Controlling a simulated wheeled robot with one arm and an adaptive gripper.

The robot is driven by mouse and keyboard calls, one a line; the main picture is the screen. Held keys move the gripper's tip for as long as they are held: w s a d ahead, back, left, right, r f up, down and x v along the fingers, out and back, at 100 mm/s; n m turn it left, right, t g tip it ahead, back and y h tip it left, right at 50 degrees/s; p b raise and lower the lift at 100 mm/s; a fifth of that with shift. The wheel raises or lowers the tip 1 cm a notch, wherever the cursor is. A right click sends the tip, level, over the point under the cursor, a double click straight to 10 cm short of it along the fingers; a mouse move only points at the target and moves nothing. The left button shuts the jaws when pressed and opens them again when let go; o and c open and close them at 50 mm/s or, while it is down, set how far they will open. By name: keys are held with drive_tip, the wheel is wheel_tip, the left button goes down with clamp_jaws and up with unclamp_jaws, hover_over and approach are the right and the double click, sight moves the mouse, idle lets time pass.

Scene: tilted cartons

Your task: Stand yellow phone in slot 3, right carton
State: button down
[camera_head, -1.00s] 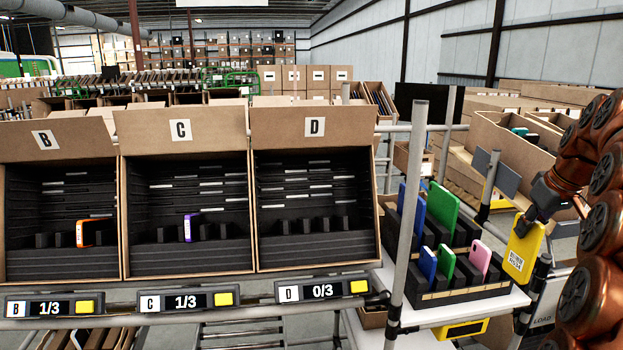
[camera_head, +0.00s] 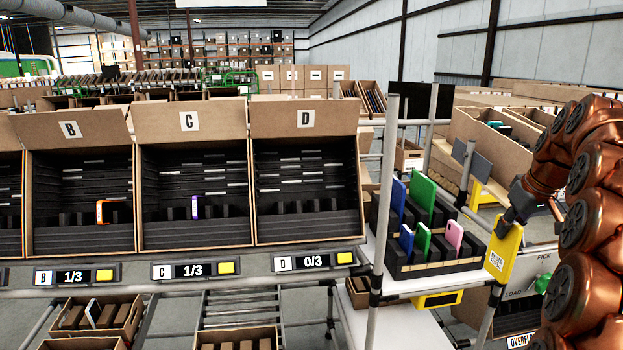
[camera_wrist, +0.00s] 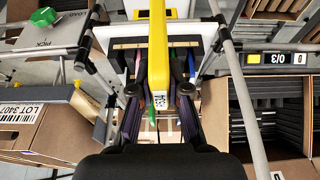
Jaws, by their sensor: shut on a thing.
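My gripper (camera_head: 514,212) is shut on the yellow phone (camera_head: 503,252), which hangs upright below it at the right, beside the phone rack and apart from it. In the wrist view the yellow phone (camera_wrist: 158,60) is seen edge-on between the fingers of my gripper (camera_wrist: 160,92), with a white label on it. The right carton, marked D (camera_head: 305,118), stands tilted with a dark slotted insert, and its slots look empty. Its display (camera_head: 305,262) reads 0/3.
Carton C (camera_head: 190,122) holds a purple phone (camera_head: 195,207); carton B (camera_head: 70,129) holds an orange one (camera_head: 100,211). The rack (camera_head: 440,267) holds blue, green and pink phones. A grey upright post (camera_head: 383,200) stands between the rack and carton D.

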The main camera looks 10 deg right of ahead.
drive_tip(key=w+a+f, duration=0.5)
drive_tip(key=a, duration=0.4)
drive_tip(key=w+a+f, duration=0.5)
drive_tip(key=a, duration=0.4)
drive_tip(key=a+f, duration=0.6)
drive_tip(key=a, duration=0.3)
drive_tip(key=a+f, duration=0.5)
drive_tip(key=a, duration=0.3)
drive_tip(key=s+f, duration=0.5)
drive_tip(key=f, duration=0.1)
drive_tip(key=shift+s+f, duration=0.15)
drive_tip(key=shift+f, duration=0.2)
